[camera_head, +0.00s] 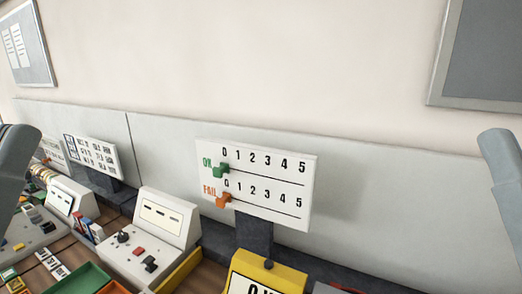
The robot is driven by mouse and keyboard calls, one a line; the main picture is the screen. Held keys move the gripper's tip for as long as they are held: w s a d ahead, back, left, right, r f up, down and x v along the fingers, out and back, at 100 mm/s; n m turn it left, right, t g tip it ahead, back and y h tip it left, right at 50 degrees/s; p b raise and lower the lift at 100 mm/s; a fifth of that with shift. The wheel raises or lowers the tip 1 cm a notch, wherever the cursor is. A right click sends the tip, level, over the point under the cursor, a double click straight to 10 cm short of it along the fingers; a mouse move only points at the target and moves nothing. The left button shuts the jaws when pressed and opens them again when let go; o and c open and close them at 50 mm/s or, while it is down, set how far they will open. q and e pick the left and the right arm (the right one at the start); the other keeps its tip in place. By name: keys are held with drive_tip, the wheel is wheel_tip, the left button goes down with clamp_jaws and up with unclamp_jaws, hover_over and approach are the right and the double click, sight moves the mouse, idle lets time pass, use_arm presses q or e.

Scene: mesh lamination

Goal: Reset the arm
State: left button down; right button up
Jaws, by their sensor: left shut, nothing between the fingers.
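A grey rounded part of my left arm shows at the left edge, and a similar grey part of my right arm shows at the right edge. No fingertips of either gripper are visible. Neither arm part is seen touching anything. A white counter board (258,185) stands on a dark post near the middle. It has an OK row with a green slider (220,170) and a FAIL row with an orange slider (223,200). Both sliders are near 0.
A white control box (165,219) with a knob and buttons stands left of the board's post. A yellow-framed sign (268,270) is below the board, cut by the lower edge. A green tray (80,278) is at lower left. A grey panel (400,210) runs behind.

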use_arm(q)
wheel_tip(320, 180, up, 36)
drive_tip(key=p, duration=3.3)
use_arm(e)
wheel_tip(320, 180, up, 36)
use_arm(q)
wheel_tip(320, 180, down, 37)
drive_tip(key=b, duration=3.7)
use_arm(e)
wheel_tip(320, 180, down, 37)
use_arm(q)
drive_tip(key=shift+w+f, duration=0.1)
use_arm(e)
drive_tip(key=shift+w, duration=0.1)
